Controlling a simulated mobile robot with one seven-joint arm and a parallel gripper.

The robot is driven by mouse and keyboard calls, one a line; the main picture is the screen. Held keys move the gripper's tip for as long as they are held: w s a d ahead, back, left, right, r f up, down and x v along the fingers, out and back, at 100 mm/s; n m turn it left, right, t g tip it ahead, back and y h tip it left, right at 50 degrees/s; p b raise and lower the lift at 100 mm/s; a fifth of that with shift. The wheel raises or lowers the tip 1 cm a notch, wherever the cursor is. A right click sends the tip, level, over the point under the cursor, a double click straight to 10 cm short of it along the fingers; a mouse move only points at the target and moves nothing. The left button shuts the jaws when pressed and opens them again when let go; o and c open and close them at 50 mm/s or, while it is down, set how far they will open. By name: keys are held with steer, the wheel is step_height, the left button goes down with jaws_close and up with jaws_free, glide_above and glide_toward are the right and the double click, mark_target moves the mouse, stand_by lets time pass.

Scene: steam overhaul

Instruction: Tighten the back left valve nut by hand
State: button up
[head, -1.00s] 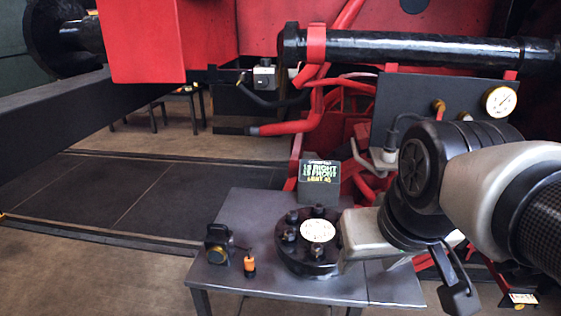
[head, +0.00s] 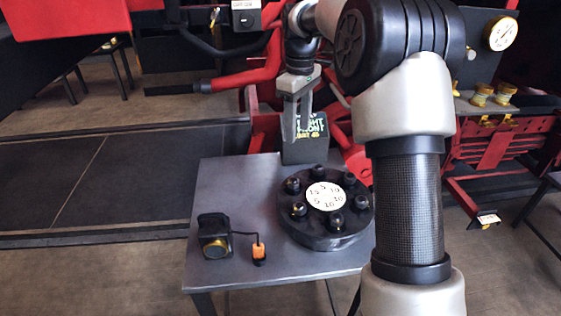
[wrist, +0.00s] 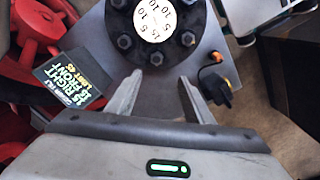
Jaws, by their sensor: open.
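A round black valve cover (head: 330,240) stands on the small grey table, with several dark nuts around a white numbered dial (head: 325,195). The back left nut (head: 292,185) sits on the rim at the dial's left. In the wrist view the nut (wrist: 156,57) closest to the fingers appears to be the same one. My gripper (head: 296,138) is open and empty, fingers pointing down, above and behind the cover. In the wrist view its fingertips (wrist: 172,82) are spread just short of that nut and apart from it.
A dark sign block (head: 306,147) with lettering stands behind the cover, close to my gripper. A black device with a brass ring (head: 214,236) and an orange piece (head: 259,252) are at the table's left front. Red pipes (head: 245,78) run behind. The table's left back (head: 225,180) is bare.

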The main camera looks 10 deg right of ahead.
steer(key=w+f, duration=0.2)
glide_toward(294, 179)
step_height(294, 179, down, 9)
steer(key=shift+a+r+b, duration=0.1)
steer(key=shift+r+b, duration=0.05)
steer(key=shift+b, duration=0.3)
steer(key=c, duration=1)
steer(key=shift+c, duration=0.2)
